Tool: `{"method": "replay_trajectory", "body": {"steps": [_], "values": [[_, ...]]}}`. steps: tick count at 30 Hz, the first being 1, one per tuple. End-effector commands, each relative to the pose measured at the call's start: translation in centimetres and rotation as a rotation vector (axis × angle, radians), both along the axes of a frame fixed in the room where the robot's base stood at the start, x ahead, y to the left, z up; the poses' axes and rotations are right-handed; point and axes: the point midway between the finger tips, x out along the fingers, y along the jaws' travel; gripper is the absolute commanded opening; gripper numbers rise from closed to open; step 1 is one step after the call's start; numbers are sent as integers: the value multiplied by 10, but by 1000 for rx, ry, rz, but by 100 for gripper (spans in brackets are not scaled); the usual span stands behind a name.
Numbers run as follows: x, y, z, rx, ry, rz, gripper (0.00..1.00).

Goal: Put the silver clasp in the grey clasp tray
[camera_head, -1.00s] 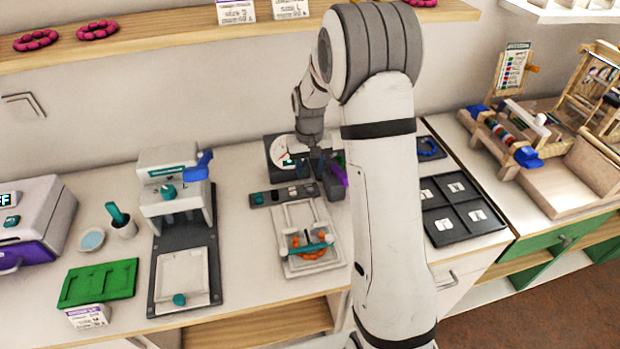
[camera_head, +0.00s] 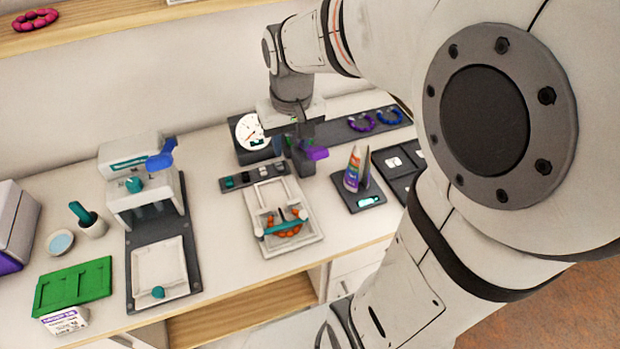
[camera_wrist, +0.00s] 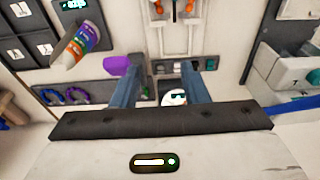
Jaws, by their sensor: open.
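My gripper (camera_head: 291,143) points down beside the dial gauge (camera_head: 250,131), behind the small grey strip tray (camera_head: 240,184). In the wrist view its two blue-grey fingers (camera_wrist: 163,76) stand apart with nothing visibly held between them. The strip tray, also in the wrist view (camera_wrist: 220,66), holds a teal piece and several small dark or pale pieces. I cannot single out the silver clasp; the pieces are too small. A dark tray with square compartments (camera_head: 380,159) holds pale pieces at the right, partly hidden by my arm. I cannot tell for sure which tray is the grey clasp tray.
A white board (camera_head: 309,235) with an orange bracelet (camera_head: 287,231) and teal bar lies in front of the strip tray. A purple lever (camera_head: 317,154) sits close beside my gripper. A striped cone (camera_head: 354,167) stands on a scale (camera_head: 366,205). A press (camera_head: 143,205) stands left.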

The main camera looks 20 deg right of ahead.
Motion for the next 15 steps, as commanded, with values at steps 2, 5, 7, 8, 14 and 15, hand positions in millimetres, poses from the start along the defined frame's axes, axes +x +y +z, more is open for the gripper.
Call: {"method": "replay_trajectory", "body": {"steps": [2,5,7,8,14,15], "values": [[-33,1,5,0,-31,1,41],[-67,3,5,0,-60,0,41],[-85,3,3,0,-75,1,41],[-91,3,2,0,-79,1,41],[-112,2,-3,0,-96,0,41],[-112,2,-4,0,-96,0,41]]}}
